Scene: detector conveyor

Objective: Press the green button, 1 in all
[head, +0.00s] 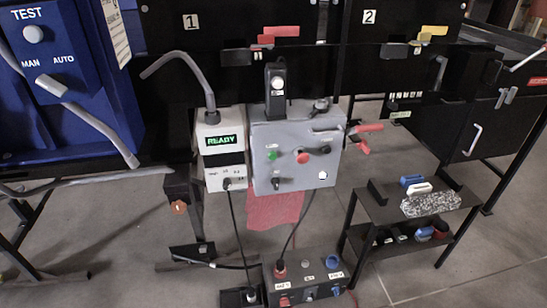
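The green button (272,155) is a small round button on the front of the grey control box (262,180), in the middle of the head view. A red button (303,157) sits to its right on the same face, with a black knob below the green one. Nothing covers the green button. Neither of my grippers shows in this view.
A white box with a lit READY display (220,141) stands left of the grey box. A blue TEST panel (60,75) is at the upper left. A low connector box (307,278) lies below. A black shelf cart (400,208) stands right, on open grey floor.

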